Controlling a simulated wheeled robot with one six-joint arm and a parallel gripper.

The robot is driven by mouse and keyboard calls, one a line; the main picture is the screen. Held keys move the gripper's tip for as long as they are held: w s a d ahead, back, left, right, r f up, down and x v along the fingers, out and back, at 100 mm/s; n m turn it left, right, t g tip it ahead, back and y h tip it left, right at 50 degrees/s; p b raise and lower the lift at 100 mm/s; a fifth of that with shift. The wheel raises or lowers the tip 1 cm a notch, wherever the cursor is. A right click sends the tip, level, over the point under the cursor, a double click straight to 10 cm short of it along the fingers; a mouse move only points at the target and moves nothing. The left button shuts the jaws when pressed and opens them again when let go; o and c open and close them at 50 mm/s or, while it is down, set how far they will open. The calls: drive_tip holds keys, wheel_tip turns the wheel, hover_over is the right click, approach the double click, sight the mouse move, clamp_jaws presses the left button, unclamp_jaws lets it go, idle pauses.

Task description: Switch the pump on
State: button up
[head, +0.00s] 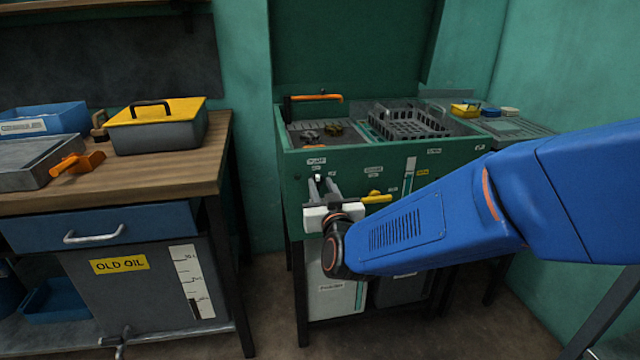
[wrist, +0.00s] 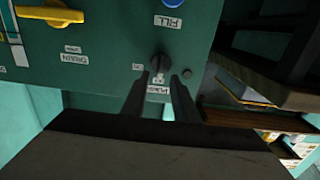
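The pump switch is a dark knob (wrist: 159,65) on the green front panel of the wash unit, beside a small PUMP label (wrist: 157,89) in the wrist view. A small white label (wrist: 138,67) sits beside the knob. My gripper (wrist: 164,78) points at the panel with its two dark fingers apart, nothing held. In the head view my gripper (head: 319,182) is at the panel's left part, and the knob is hidden there.
A yellow handle (head: 376,198) sticks out of the panel just right of my gripper. The wash unit's basin (head: 340,160) holds a black basket (head: 410,122). A wooden bench (head: 215,150) with a yellow-lidded box (head: 158,128) stands left, with a floor gap between.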

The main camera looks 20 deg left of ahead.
drive_tip(key=shift+x, duration=1.15)
drive_tip(key=shift+c, duration=0.7)
clamp_jaws()
drive_tip(key=shift+m, duration=0.4)
drive_tip(key=m, duration=0.3)
drive_tip(key=shift+w+d+f, duration=0.1)
drive_tip(key=shift+w+d, duration=0.05)
drive_tip(key=shift+d, duration=0.1)
drive_tip(key=m, duration=0.3)
drive_tip(key=shift+w+d+f+m, duration=0.1)
drive_tip(key=shift+w+d+m, duration=0.05)
drive_tip(key=shift+m, duration=0.15)
drive_tip(key=m, duration=0.6)
drive_tip(key=shift+w+d+f+m, duration=0.1)
drive_tip(key=shift+d+f+m, duration=0.2)
drive_tip(key=shift+f, duration=0.1)
